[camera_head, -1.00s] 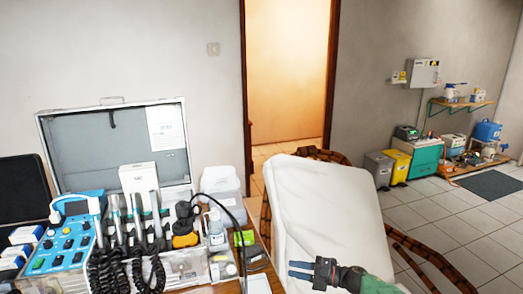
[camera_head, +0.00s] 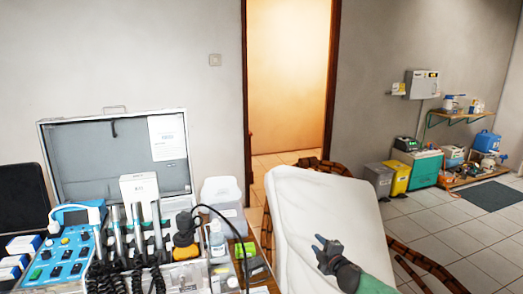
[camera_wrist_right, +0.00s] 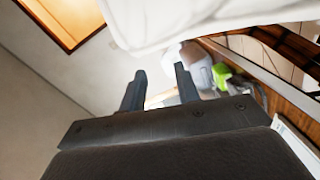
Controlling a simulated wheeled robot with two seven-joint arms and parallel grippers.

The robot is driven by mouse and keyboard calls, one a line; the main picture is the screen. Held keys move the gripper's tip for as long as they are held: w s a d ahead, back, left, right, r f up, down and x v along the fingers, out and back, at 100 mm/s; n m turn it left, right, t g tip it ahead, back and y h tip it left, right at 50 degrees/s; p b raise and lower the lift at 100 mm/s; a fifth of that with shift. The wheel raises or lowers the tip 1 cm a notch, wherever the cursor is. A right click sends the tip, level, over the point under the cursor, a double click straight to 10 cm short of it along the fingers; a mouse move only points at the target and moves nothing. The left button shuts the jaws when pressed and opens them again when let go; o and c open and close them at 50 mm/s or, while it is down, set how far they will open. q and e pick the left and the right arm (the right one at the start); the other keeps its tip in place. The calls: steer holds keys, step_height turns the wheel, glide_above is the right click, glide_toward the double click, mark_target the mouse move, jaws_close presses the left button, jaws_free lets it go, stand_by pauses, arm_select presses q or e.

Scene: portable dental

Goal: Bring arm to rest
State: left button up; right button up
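My right gripper (camera_head: 322,245) is in front of the white padded chair (camera_head: 335,212) in the head view, on a green arm coming in from the lower right. In the right wrist view its two dark fingers (camera_wrist_right: 161,88) stand apart with nothing between them, so it is open and empty. The white chair surface (camera_wrist_right: 190,18) fills the upper part of that view. My left gripper is not in view.
An open metal case (camera_head: 70,160) with a blue dental unit (camera_head: 68,252) and several handpieces stands on the left table. A white container (camera_head: 222,194) stands beside it. Bins (camera_head: 398,178) and a shelf (camera_head: 460,115) are far right. Floor (camera_head: 440,235) is open at right.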

steer(key=s+a+f+m+g+h, duration=0.1)
steer(key=s+f+m+g, duration=0.3)
steer(key=s, duration=1.4)
steer(key=s+a+f+m+g+h, duration=0.1)
steer(key=s+f+m+g, duration=0.4)
steer(key=s+f, duration=0.8)
steer(key=s+a+f+m+g+h, duration=0.2)
steer(key=s+f+m+g, duration=0.3)
steer(key=s, duration=1.9)
step_height(320, 180, down, 4)
steer(key=m, duration=0.2)
steer(key=shift+a+m, duration=0.3)
steer(key=shift+a, duration=0.05)
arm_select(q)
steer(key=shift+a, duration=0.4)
arm_select(e)
steer(key=shift+r, duration=0.1)
